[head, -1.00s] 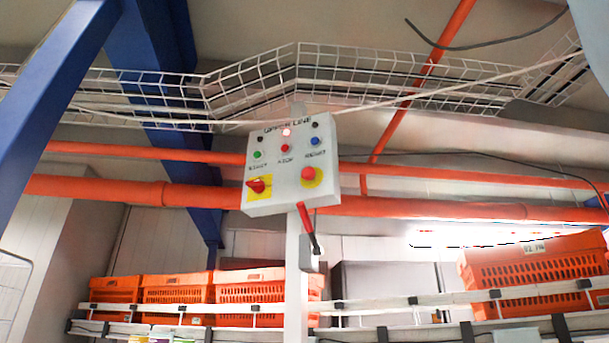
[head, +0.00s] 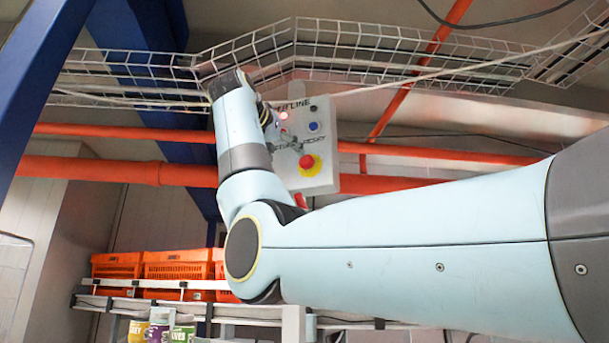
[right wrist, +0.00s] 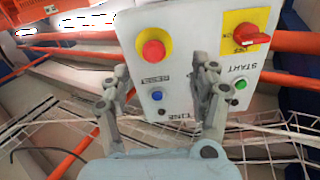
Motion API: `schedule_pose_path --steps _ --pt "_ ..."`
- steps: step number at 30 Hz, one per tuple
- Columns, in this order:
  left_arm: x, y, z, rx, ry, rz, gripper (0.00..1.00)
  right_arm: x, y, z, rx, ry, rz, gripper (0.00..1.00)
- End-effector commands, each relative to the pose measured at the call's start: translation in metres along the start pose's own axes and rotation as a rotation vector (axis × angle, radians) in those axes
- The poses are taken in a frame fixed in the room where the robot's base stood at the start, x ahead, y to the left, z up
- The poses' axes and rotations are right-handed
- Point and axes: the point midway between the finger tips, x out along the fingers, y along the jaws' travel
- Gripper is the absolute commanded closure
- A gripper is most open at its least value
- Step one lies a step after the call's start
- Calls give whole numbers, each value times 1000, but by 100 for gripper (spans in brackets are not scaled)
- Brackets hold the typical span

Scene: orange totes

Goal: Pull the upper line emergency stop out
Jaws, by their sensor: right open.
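The emergency stop is a red mushroom knob (head: 307,162) on a yellow plate, at the lower right of a white control box (head: 326,185) in the head view. It also shows in the right wrist view (right wrist: 153,50), upside down and unobstructed. My right gripper (head: 288,144) is in front of the box, partly hidden by my own wrist. In the right wrist view its two fingers (right wrist: 163,76) are spread, with nothing between them; the knob lies beyond the fingertips, between their lines, apart from them. My left gripper is not in view.
The box also bears a blue button (right wrist: 157,96), a green button (right wrist: 241,84) and a red rotary switch (right wrist: 250,36) on yellow. A wire cable tray (head: 350,45) runs above, and orange pipes (head: 90,170) pass behind. Orange totes (head: 178,264) stand on a conveyor below.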

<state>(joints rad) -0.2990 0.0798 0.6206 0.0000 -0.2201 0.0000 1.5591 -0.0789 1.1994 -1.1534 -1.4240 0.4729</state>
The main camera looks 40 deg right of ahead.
Motion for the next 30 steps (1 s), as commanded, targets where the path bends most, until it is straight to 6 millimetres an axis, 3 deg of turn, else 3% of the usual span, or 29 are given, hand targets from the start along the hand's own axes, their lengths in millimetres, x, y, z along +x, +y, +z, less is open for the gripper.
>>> schedule_pose_path --steps 1,5,19,24,30 --pt "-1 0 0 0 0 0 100 -4 5 -14 19 10 10 37" --pt "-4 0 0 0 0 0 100 -2 12 -27 36 19 23 37" --pt "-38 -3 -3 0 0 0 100 82 13 -30 33 19 23 37" --pt "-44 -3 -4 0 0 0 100 98 13 -29 34 19 21 37" --pt "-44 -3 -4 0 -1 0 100 101 13 -27 35 20 20 37"
